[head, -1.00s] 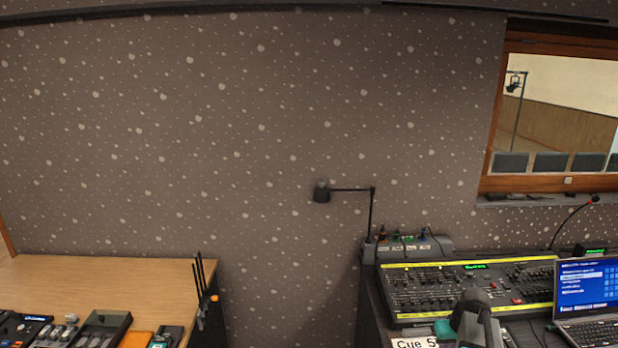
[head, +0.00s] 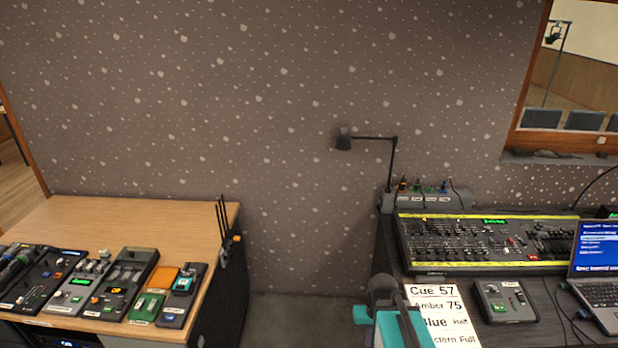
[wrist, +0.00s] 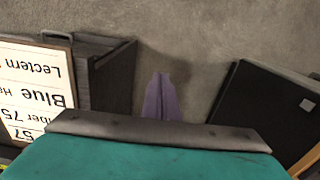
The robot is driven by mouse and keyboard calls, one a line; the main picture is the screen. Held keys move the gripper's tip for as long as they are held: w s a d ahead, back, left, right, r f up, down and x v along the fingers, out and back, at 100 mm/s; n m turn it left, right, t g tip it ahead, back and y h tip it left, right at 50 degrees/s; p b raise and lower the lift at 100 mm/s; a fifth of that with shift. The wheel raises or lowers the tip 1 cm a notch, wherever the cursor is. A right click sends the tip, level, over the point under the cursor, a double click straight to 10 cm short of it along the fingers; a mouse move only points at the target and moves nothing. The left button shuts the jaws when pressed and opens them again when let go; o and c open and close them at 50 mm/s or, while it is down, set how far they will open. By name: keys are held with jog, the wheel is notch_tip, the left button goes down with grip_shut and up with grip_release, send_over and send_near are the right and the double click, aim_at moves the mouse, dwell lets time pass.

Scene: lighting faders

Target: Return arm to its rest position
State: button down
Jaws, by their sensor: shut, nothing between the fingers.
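My arm, with grey and teal parts, rises at the bottom of the head view, in front of the right-hand desk. I cannot make out the fingertips there. In the wrist view my gripper (wrist: 161,97) shows as two purple fingers side by side, shut and empty, over the grey floor (wrist: 190,35). The fingers touch nothing that I can see. A teal part of my own arm with a dark edge fills the bottom of the wrist view and hides what lies behind it.
The cue sheet (head: 436,307) lies left of a small fader box (head: 504,301). The lighting console (head: 480,243), laptop (head: 598,250) and desk lamp (head: 392,170) are behind and to the right. A wooden table (head: 130,215) with several control boxes stands left. Floor between is clear.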

jog(key=s+a+f+g+b, duration=0.1)
jog(key=s+f+g+b, duration=0.5)
jog(key=s+f, duration=2.1)
notch_tip(320, 180, down, 3)
jog(key=b, duration=0.5)
jog(key=shift+a, duration=0.35)
